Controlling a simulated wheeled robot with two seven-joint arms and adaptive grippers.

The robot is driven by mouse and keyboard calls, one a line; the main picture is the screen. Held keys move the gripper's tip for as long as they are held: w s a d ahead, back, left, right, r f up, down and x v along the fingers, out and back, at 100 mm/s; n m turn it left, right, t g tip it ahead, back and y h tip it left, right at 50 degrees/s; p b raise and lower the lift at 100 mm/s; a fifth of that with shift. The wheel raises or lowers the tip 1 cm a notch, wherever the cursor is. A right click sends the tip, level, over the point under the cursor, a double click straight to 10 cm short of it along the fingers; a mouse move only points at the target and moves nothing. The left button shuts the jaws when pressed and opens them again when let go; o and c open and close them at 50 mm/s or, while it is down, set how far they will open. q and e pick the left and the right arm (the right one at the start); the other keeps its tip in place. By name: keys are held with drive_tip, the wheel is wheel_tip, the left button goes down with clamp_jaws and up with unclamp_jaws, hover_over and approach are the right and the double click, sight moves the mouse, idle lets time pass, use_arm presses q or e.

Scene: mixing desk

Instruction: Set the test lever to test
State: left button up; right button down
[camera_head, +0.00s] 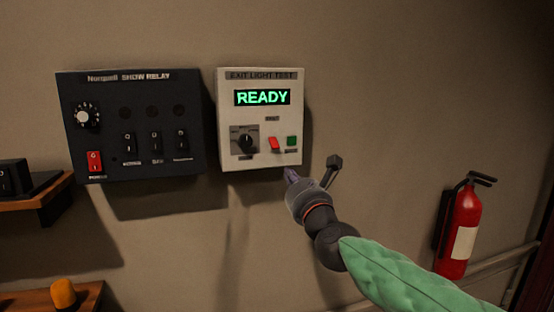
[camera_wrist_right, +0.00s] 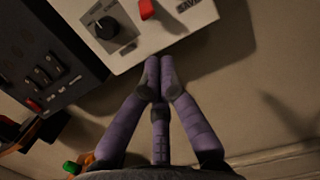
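The white exit light test box (camera_head: 228,160) hangs on the wall, its display (camera_head: 262,97) reading READY. A red lever (camera_head: 274,144) sits low on its face, between a black knob (camera_head: 246,141) and a green button (camera_head: 292,141). I cannot read which is labelled test. The red lever also shows at the top of the right wrist view (camera_wrist_right: 147,9), left of centre, with the knob (camera_wrist_right: 106,27) beside it. My right gripper (camera_head: 290,174) is just below the box's lower edge; in the wrist view its purple fingertips (camera_wrist_right: 159,74) meet, with nothing visible between them. My left gripper is not in view.
A dark show relay panel (camera_head: 130,100) with a dial and switches hangs left of the box. Wooden shelves (camera_head: 30,203) stand out at the left. A red fire extinguisher (camera_head: 462,230) is mounted at the right.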

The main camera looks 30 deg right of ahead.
sight(274, 144)
drive_tip(key=shift+p+x, duration=0.6)
drive_tip(key=shift+x, duration=4.45)
